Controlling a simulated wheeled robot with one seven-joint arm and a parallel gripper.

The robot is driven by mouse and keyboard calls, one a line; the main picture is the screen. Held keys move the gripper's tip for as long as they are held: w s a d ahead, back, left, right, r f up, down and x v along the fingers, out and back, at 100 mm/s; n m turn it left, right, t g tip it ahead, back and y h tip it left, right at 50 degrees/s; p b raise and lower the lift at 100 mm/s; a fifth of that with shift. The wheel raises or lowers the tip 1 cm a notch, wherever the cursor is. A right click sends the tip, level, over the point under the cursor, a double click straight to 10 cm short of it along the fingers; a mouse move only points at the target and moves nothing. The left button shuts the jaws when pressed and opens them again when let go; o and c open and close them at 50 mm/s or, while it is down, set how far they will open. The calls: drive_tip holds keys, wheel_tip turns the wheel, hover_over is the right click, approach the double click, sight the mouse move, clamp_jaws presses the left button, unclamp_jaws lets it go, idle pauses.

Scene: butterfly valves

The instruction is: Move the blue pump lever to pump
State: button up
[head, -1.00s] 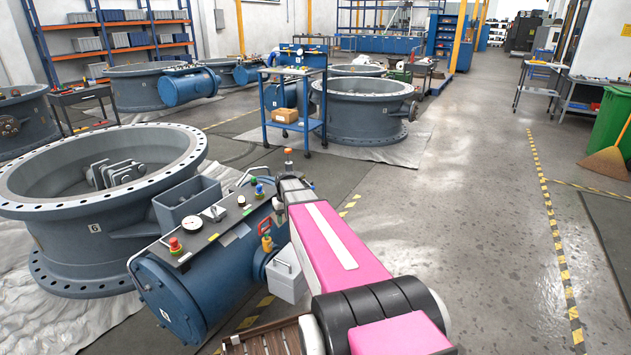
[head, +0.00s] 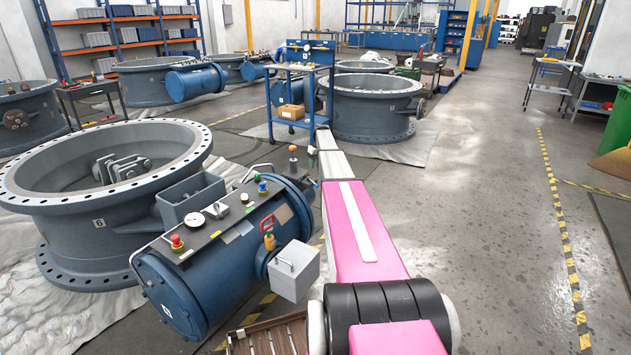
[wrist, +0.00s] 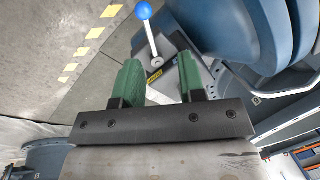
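The blue pump lever shows in the wrist view as a blue ball (wrist: 144,10) on a thin metal rod (wrist: 151,38). The rod rises from a round pivot on a grey block with a yellow label (wrist: 155,76). My gripper (wrist: 160,62) has two green fingers set wide apart and empty. The lever's rod and pivot appear between the fingertips, and the ball lies beyond them. I cannot tell the exact gap, and see no contact. In the head view my gripper is out of sight beyond my arm, and I cannot make out the lever there.
A blue cylinder (head: 170,295) with a control panel (head: 213,222) stands left of my arm, beside a big grey flanged valve (head: 85,220). A blue trolley (head: 303,105) and another grey valve (head: 372,112) stand ahead. The floor to the right (head: 480,230) is open.

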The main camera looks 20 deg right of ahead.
sight(313, 182)
drive_tip(key=f, duration=0.3)
drive_tip(key=w+f, duration=0.1)
drive_tip(key=f, duration=0.6)
drive_tip(key=shift+w, duration=0.3)
clamp_jaws()
